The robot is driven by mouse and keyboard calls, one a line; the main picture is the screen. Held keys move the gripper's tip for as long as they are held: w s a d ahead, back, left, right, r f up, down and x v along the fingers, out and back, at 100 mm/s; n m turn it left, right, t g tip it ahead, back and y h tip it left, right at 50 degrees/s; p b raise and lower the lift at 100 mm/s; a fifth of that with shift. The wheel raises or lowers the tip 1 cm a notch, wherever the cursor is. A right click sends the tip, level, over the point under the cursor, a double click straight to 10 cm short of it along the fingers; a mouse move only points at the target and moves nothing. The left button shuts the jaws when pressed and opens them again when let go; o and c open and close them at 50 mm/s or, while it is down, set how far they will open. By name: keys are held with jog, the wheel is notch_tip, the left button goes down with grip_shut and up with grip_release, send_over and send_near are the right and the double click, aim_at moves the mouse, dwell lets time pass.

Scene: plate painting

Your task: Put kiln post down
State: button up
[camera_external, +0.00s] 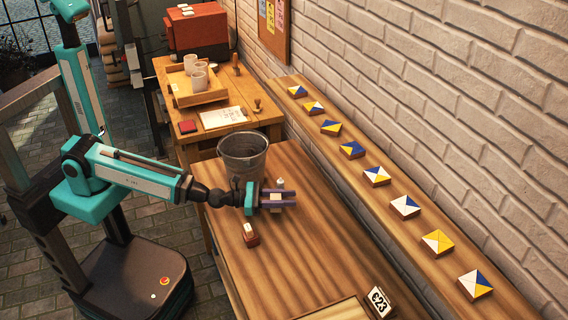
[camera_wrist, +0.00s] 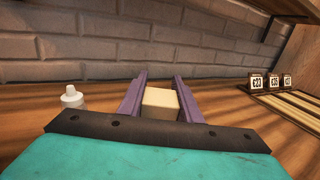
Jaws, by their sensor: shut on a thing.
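The kiln post is a small cream block (camera_wrist: 160,98) between the two purple fingers of my gripper (camera_wrist: 160,84) in the wrist view. In the external view my gripper (camera_external: 290,199) is low over the wooden table (camera_external: 310,240), pointing toward the brick wall, and shut on the post. Only a pale bit of the post shows there between the fingers. Whether its underside touches the table is hidden.
A metal bucket (camera_external: 243,153) stands behind my gripper. A small white bottle (camera_wrist: 72,98) is close on its left. A red-brown block with a pale top (camera_external: 250,234) lies in front. Numbered cards (camera_wrist: 271,82) and a slatted rack (camera_wrist: 292,104) are right. Painted tiles line the wall shelf (camera_external: 390,222).

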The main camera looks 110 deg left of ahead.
jog(key=shift+f, duration=1.95)
jog(key=shift+f+b, duration=0.15)
jog(key=shift+b, duration=0.3)
jog(key=o, duration=1.2)
jog(key=shift+r+p, duration=0.25)
jog(key=shift+p, duration=0.25)
jog(key=shift+s+d+p, duration=0.2)
jog(key=shift+s+p, duration=0.3)
jog(key=shift+p, duration=0.35)
jog(key=p+v, duration=0.4)
jog(key=p, duration=0.4)
jog(key=shift+s+d, duration=0.2)
jog(key=shift+s, duration=0.15)
jog(key=p+v, duration=0.4)
jog(key=p, duration=0.2)
jog(key=shift+p+v, duration=1)
jog(key=shift+p, duration=0.05)
